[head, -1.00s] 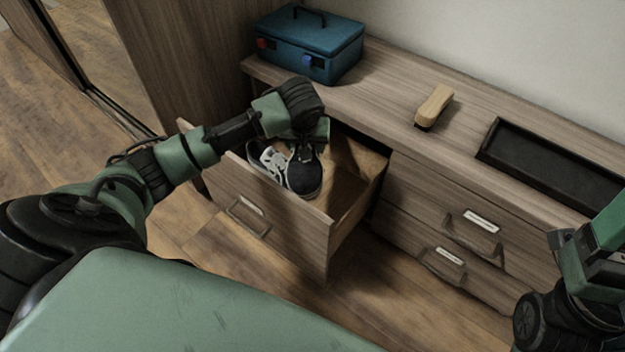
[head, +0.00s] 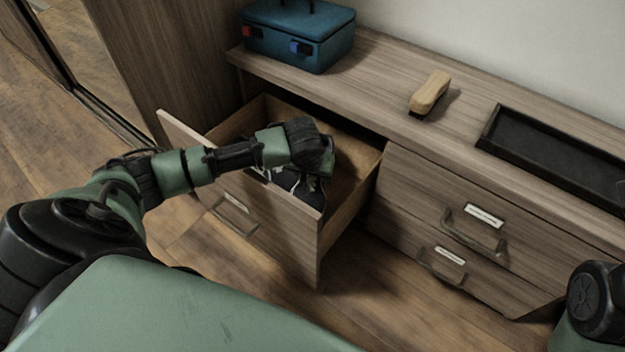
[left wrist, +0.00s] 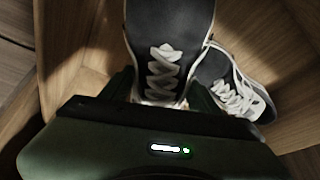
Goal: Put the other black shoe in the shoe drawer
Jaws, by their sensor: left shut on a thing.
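The open shoe drawer (head: 292,246) is pulled out at the left end of the cabinet. My left gripper (head: 318,168) is low inside it, near the front panel. It is shut on a black shoe (head: 302,190) with white laces, which also shows in the left wrist view (left wrist: 165,28), toe away from the camera. The other black shoe (left wrist: 243,95) lies right beside it in the drawer; in the head view it is mostly hidden behind my arm and the panel. Whether the held shoe touches the drawer floor cannot be told. My right gripper is out of view.
On the cabinet top stand a blue case (head: 298,38), a wooden brush (head: 430,92) and a black tray (head: 545,160). Two closed drawers with handles (head: 475,232) are to the right. The drawer's back part (head: 262,112) is empty.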

